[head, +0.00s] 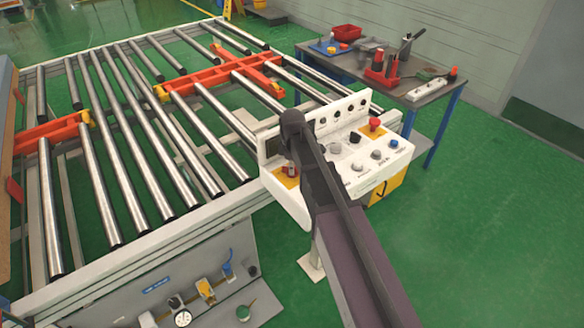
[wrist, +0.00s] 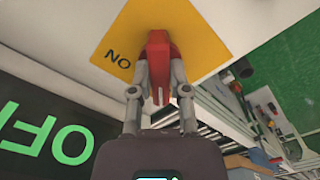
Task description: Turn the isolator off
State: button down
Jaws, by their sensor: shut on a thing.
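The isolator's red handle (wrist: 158,60) sits on a yellow plate (wrist: 195,30) in the wrist view. The plate carries the word ON, which reads upside down beside the handle. My gripper (wrist: 160,82) is shut on the red handle, one finger on each side of it. In the head view the isolator's yellow plate (head: 285,182) is at the left end of the white control box (head: 300,205). My arm hides part of the isolator and the gripper there.
A dark panel with large green letters "OF" (wrist: 45,130), cut off by the frame, is at the left in the wrist view. A red button (head: 375,124) and several knobs are on the box. A roller conveyor (head: 130,150) lies left. A tool table (head: 415,95) stands behind.

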jog(key=shift+s, duration=0.1)
jog(key=c, duration=0.6)
grip_release()
jog(key=shift+m, duration=0.4)
